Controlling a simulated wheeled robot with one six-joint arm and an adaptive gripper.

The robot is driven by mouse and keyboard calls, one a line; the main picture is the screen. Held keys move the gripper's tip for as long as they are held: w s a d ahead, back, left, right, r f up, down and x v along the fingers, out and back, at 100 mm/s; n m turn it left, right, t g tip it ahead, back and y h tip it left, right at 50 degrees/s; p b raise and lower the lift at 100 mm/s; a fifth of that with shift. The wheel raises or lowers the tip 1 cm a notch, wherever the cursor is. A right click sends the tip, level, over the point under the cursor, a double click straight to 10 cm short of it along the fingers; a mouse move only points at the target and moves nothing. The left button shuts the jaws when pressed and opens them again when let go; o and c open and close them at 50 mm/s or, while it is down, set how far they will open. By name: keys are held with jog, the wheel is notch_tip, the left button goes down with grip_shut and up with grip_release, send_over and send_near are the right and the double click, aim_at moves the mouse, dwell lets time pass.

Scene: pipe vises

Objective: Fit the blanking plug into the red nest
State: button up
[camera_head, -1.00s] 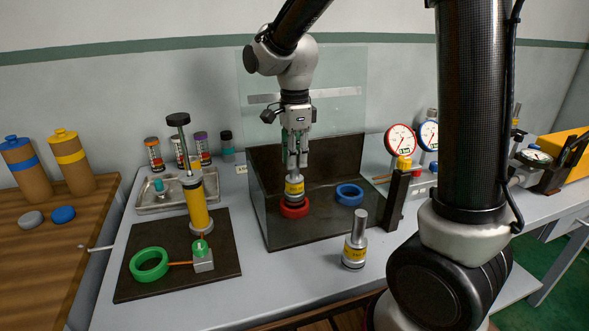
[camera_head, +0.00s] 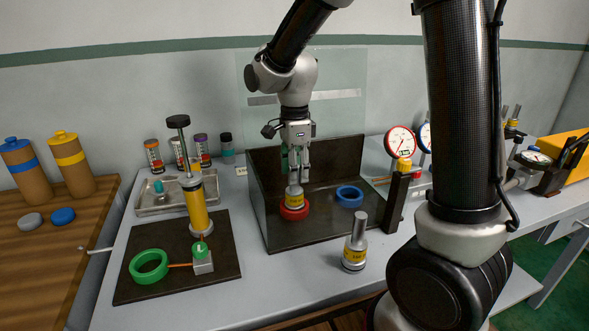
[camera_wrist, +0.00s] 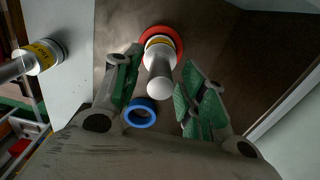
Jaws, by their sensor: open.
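A silver plug with a yellow band (camera_head: 295,198) stands upright in the red nest (camera_head: 294,213), a ring on the dark tray floor. Its pale stem (camera_wrist: 161,73) points at the wrist camera, and the red nest (camera_wrist: 176,38) rings its base. My gripper (camera_head: 296,176) is above it. In the wrist view my gripper (camera_wrist: 163,62) is open, with a green-padded finger on each side of the stem and gaps between. The plug's lower end is hidden inside the ring, so its seating depth cannot be told.
A blue ring nest (camera_head: 349,195) lies to the right in the same tray (camera_head: 315,227), which has dark walls behind and left. A second silver plug with a yellow band (camera_head: 354,256) stands on the bench in front. Dial gauges (camera_head: 400,141) stand right; a pump (camera_head: 195,205) stands left.

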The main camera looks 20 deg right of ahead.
notch_tip(320, 180, up, 11)
jog(key=s+d+n+t, duration=0.2)
jog(key=s+d+n, duration=0.5)
jog(key=s+n, duration=0.2)
jog(key=s+d+r+n+t, duration=0.1)
jog(key=s+d+n+t, duration=0.1)
jog(key=s+d+n, duration=0.6)
jog(key=s+n, duration=0.1)
jog(key=s, duration=0.3)
jog(key=shift+r, duration=0.1)
dwell(0.4)
